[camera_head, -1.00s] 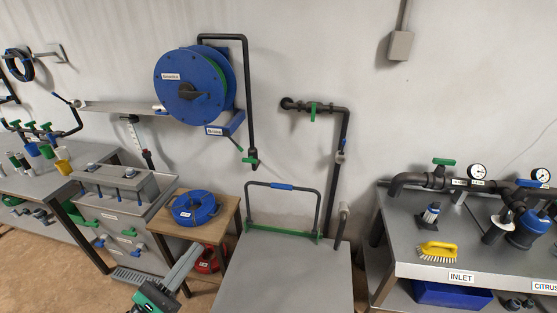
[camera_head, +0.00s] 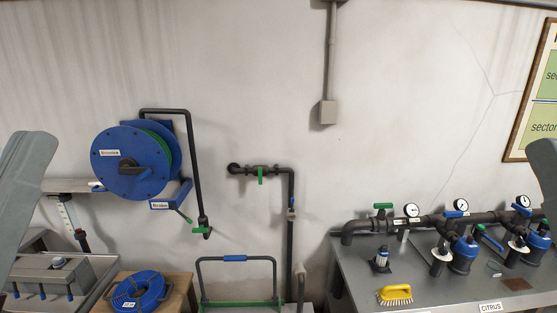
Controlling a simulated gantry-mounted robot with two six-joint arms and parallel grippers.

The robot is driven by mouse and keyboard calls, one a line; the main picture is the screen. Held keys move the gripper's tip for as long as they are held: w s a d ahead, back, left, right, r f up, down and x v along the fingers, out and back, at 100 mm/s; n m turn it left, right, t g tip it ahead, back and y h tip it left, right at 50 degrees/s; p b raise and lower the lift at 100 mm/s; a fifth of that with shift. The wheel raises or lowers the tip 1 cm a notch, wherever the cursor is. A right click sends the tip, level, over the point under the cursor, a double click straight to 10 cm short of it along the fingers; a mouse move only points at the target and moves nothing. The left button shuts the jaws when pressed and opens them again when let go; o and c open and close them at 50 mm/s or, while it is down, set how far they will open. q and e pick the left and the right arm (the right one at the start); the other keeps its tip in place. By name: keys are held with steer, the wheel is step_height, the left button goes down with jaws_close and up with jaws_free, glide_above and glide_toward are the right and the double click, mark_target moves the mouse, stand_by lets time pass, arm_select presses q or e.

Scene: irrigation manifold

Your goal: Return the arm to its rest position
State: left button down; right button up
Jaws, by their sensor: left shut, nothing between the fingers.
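The rest of that arm is cut off by the frame. A similar grey part of my right arm (camera_head: 545,185) shows at the right edge. It is cut off, so its jaws cannot be made out.
A blue hose reel (camera_head: 120,178) hangs on the wall beside a black pipe. A blue hose coil (camera_head: 138,287) lies on a small wooden table. A grey bench (camera_head: 352,285) with valves, gauges and a yellow brush (camera_head: 395,294) stands right.

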step_height(320, 180, up, 24)
steer(key=p, duration=2.1)
steer(key=shift+r, duration=0.15)
